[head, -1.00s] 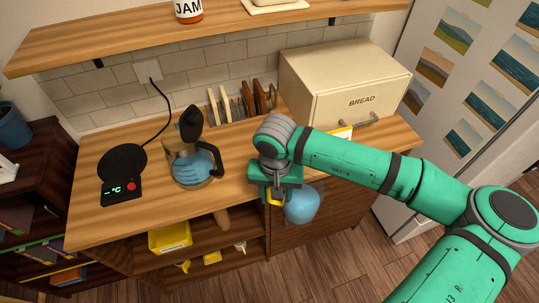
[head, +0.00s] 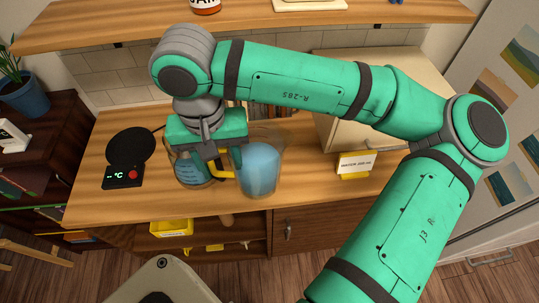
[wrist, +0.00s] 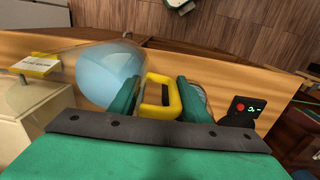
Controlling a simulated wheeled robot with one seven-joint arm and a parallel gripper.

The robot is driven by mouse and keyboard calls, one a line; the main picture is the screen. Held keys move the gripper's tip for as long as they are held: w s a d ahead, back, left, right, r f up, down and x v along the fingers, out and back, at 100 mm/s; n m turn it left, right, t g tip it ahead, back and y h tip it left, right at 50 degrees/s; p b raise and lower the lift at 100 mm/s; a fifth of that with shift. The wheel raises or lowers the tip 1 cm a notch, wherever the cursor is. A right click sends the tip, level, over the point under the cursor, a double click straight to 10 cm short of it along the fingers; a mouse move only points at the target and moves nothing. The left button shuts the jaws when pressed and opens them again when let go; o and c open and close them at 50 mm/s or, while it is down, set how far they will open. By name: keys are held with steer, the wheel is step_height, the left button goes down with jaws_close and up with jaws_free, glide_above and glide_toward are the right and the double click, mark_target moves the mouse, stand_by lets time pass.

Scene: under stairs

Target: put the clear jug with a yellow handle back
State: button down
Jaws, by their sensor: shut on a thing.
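The clear jug (head: 259,172) holds blue liquid and is upright over the wooden counter, right of my gripper. Its yellow handle (wrist: 158,97) is between the two fingers of my gripper (head: 213,165). The jug also shows left of the fingers in the wrist view (wrist: 106,72). I cannot tell whether its base touches the counter. A card on a yellow stand (head: 356,164), reading something like "WATER 200 ml", stands to the right of the jug.
A glass kettle (head: 192,172) with blue contents is close left of the jug, partly hidden by my gripper. A black hot plate (head: 129,147) with a display lies further left. The bread box (head: 330,130) is mostly behind my arm. A shelf (head: 120,33) overhangs the counter (head: 310,185).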

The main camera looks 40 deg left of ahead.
mark_target(242, 148)
steer(key=w+f, duration=0.1)
steer(key=w, duration=0.1)
steer(key=w+a+f, duration=0.1)
steer(key=w, duration=0.2)
steer(key=w+a+f, duration=0.1)
steer(key=w, duration=0.1)
steer(key=shift+w+a+f, duration=0.2)
steer(key=shift+w+f, duration=0.15)
steer(key=shift+w+a+f, duration=0.25)
steer(key=shift+w+f, duration=0.5)
steer(key=shift+f, duration=0.7)
steer(key=shift+w+a+f, duration=0.25)
steer(key=shift+w+f, duration=0.45)
steer(key=shift+f, duration=0.8)
steer(key=shift+w+a+f, duration=0.25)
steer(key=shift+w+f, duration=0.5)
steer(key=shift+f, duration=0.7)
steer(key=shift+f, duration=0.15)
steer(key=c, duration=1)
jaws_free()
step_height(242, 148, up, 12)
steer(key=shift+s+r, duration=0.15)
